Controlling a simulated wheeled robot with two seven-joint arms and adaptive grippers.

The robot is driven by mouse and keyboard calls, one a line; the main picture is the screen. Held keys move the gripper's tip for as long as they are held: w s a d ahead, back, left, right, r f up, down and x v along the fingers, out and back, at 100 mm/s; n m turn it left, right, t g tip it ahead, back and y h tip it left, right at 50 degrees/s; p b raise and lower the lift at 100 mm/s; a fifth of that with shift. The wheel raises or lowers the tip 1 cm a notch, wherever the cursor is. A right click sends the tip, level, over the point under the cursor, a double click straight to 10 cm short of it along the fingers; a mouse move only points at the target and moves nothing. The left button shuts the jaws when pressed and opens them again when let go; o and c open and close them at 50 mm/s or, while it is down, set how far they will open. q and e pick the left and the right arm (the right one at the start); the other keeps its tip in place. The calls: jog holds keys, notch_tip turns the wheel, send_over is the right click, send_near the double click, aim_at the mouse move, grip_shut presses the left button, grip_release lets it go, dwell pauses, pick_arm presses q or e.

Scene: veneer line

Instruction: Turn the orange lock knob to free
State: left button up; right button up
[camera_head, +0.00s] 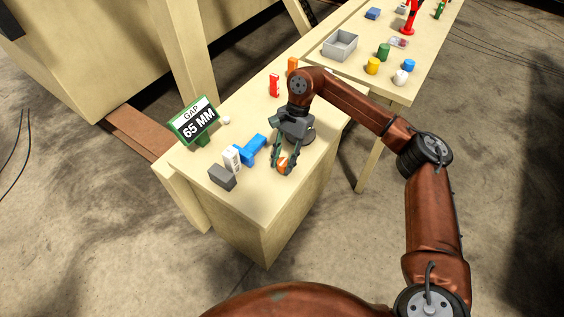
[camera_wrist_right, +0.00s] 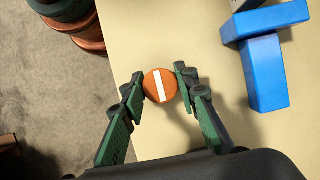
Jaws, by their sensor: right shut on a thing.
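The orange lock knob (camera_wrist_right: 160,86) is round with a white stripe across its top. In the right wrist view the stripe runs nearly upright, leaning slightly. The knob also shows low between the fingers in the head view (camera_head: 282,166). My right gripper (camera_wrist_right: 160,84) is shut on it, with a green finger on each side. In the head view the right gripper (camera_head: 284,163) reaches down to the near right part of the table. My left gripper is in neither view.
A blue T-shaped piece (camera_head: 251,150), a white block (camera_head: 232,158) and a grey block (camera_head: 222,177) stand left of the knob. A sign (camera_head: 195,122) reads "GAP 65 MM". A red block (camera_head: 274,85) lies behind. A second table (camera_head: 345,78) holds a grey bin and several small items.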

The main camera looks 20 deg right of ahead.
dwell(0.4)
jog(key=o, duration=1.1)
jog(key=shift+o, duration=0.2)
jog(key=shift+r, duration=0.1)
jog(key=v, duration=1.1)
jog(key=shift+w+r, duration=0.2)
jog(key=shift+r, duration=0.2)
